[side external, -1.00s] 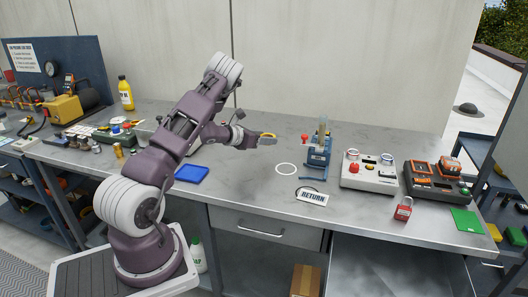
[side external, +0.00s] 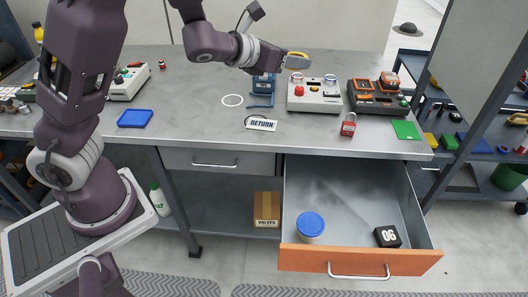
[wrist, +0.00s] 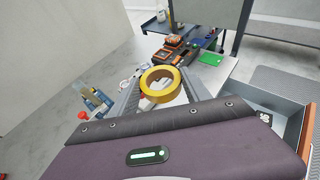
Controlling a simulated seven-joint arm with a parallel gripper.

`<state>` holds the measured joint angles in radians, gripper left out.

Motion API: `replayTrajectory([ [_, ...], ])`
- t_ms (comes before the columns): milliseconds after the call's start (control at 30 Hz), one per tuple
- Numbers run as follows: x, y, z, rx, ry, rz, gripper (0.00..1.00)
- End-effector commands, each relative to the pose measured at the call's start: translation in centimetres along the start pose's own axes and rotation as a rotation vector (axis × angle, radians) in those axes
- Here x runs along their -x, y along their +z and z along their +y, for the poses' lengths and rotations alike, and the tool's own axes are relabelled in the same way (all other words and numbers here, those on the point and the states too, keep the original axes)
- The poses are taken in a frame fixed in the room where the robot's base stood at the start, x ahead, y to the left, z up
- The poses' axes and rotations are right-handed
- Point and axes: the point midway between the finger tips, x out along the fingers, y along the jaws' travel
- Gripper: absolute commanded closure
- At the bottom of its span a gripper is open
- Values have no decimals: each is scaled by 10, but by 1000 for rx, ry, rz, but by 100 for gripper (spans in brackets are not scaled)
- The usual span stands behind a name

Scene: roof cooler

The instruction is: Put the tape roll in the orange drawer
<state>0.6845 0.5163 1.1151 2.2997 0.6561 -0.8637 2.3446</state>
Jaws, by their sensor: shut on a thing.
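My gripper (side external: 300,60) is shut on the yellow tape roll (side external: 295,54) and holds it above the back of the bench, near the blue press and the grey control box. In the wrist view the tape roll (wrist: 153,91) is a yellow ring at the fingers, with its hole facing the camera. The orange drawer (side external: 350,261) is pulled open below the bench's front edge, to the right of and below the gripper. It holds a blue-lidded tub (side external: 311,226) at its front left and a black block (side external: 387,237) at its front right. Its middle and back are bare.
On the bench stand the blue press (side external: 264,86), a grey control box (side external: 315,97), a dark orange-topped unit (side external: 375,99) and a red padlock (side external: 348,125). A RETURN sign (side external: 261,124), a white ring (side external: 232,100) and a blue tray (side external: 135,118) lie further left.

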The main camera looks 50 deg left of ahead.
Motion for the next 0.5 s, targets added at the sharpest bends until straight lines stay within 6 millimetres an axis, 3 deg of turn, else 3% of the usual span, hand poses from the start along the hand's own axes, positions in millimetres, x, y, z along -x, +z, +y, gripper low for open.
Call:
replayTrajectory([
  [100,6,0,-11,-2,-8,-1,84],
  [300,5,-1,-9,-4,-1,0,84],
  [367,2,-2,0,4,19,1,84],
  [500,-11,-11,44,46,127,6,84],
])
